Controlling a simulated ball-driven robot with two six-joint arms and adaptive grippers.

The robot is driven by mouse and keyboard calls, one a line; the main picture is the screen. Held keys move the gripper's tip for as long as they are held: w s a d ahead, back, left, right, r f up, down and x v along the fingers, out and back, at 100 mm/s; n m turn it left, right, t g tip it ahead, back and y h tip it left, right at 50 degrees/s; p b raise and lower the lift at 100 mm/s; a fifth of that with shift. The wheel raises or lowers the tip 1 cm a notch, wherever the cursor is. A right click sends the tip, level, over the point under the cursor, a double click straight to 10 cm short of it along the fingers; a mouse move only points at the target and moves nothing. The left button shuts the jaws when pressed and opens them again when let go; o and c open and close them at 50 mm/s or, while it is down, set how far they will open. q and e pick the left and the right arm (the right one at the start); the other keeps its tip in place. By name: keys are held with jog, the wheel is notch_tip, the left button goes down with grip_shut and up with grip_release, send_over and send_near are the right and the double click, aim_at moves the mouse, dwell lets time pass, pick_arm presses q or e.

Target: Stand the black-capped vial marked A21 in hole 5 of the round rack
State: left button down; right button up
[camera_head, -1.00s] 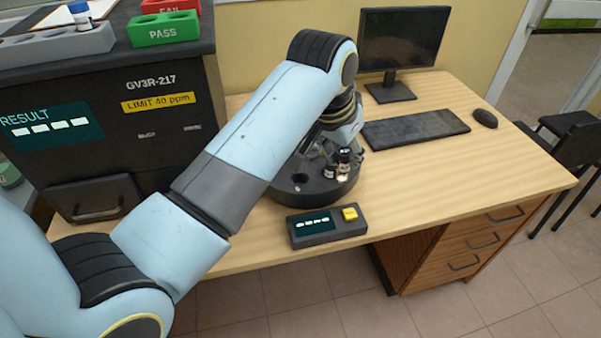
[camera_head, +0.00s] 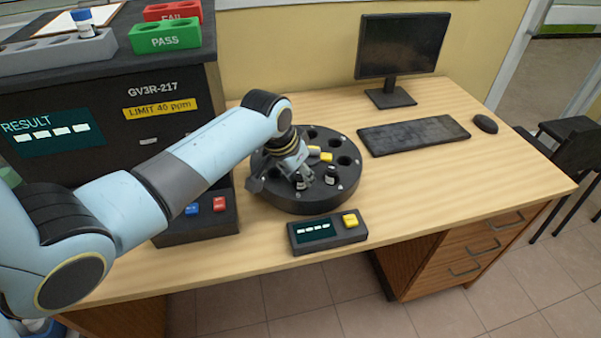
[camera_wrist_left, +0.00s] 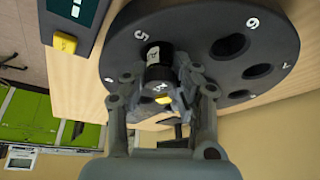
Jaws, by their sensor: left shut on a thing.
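My left gripper (camera_head: 302,176) is over the near-left part of the black round rack (camera_head: 310,205). It is shut on a black-capped vial (camera_head: 301,183), which also shows in the left wrist view (camera_wrist_left: 158,66). The cap has a small white mark that I cannot fully read. In the wrist view the vial stands just inward of the number 5 on the rack (camera_wrist_left: 275,50) and covers the hole there. I cannot tell whether its lower end is in the hole or above it. The hole by the number 6 (camera_wrist_left: 230,46) looks empty. My right gripper is not in view.
A small console with a yellow button (camera_head: 350,220) stands in front of the rack. The dark analyser (camera_head: 160,85) is at the left, with a green PASS block (camera_head: 165,38) and a grey rack (camera_head: 55,50) on top. A keyboard (camera_head: 413,135) lies to the right.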

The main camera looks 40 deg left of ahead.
pick_arm(q)
jog(key=c, duration=1.4)
grip_release()
jog(key=shift+f, duration=0.1)
jog(key=o, duration=0.4)
jog(key=shift+c, duration=0.2)
jog(key=shift+r, duration=0.35)
jog(key=p+v, duration=0.1)
jog(key=v, duration=1)
jog(key=shift+s+r, duration=0.15)
jog(key=shift+r, duration=0.15)
